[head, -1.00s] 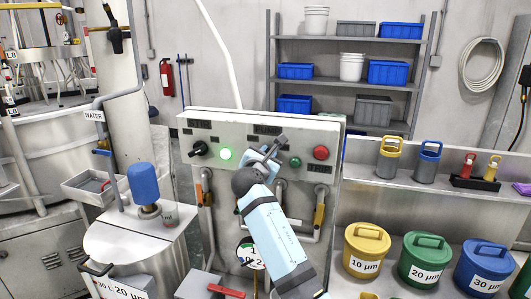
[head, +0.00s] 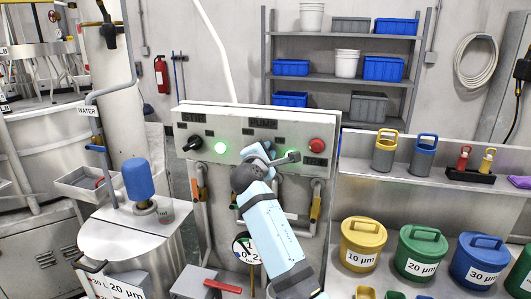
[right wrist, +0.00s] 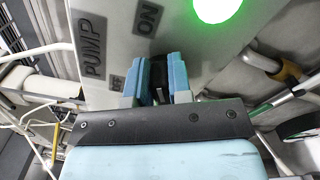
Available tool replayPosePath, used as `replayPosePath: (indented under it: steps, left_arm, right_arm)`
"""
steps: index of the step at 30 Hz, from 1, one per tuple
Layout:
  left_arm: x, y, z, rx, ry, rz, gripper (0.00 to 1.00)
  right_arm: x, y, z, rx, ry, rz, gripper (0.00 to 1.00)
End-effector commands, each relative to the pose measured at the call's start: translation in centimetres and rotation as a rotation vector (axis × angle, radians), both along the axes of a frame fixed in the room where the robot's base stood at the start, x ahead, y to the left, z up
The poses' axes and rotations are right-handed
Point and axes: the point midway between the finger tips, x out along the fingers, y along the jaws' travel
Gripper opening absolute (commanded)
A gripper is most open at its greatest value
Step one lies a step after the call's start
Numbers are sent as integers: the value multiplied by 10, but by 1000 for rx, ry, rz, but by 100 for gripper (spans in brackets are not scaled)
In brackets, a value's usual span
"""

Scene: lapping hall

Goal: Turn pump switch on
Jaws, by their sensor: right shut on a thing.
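The grey control panel (head: 225,165) has a pump label (head: 263,124) above my right gripper (head: 262,152). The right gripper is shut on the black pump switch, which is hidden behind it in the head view. In the right wrist view, the pump switch (right wrist: 158,78) shows between the blue fingers (right wrist: 160,82), with the labels PUMP and ON beside it. A green lamp (head: 289,154) right of the gripper is lit; a bright green lamp also shows in the right wrist view (right wrist: 218,8). My left gripper is out of view.
The panel also carries a black knob (head: 196,144), another lit green lamp (head: 220,149) and a red button (head: 317,146). Pipes with orange-handled valves (head: 315,205) run below it. A blue-topped vessel (head: 140,180) stands left; labelled pails (head: 363,243) stand right.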

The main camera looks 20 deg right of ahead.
Motion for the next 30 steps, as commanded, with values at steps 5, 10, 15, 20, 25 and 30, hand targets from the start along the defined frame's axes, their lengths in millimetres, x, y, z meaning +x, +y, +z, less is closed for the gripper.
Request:
replayPosePath:
  steps: [5,10,15,20,25,30]
  left_arm:
    - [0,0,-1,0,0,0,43]
    - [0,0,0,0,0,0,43]
    - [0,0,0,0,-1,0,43]
    - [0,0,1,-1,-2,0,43]
    - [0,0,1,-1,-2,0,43]
    - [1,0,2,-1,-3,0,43]
  right_arm:
    - [0,0,-1,10,-5,0,0]
    - [0,0,-1,10,-5,0,0]
    - [0,0,-1,10,-4,0,33]
    - [0,0,-1,9,-5,0,45]
    - [0,0,-1,9,-5,0,45]
    - [0,-1,0,8,-6,0,45]
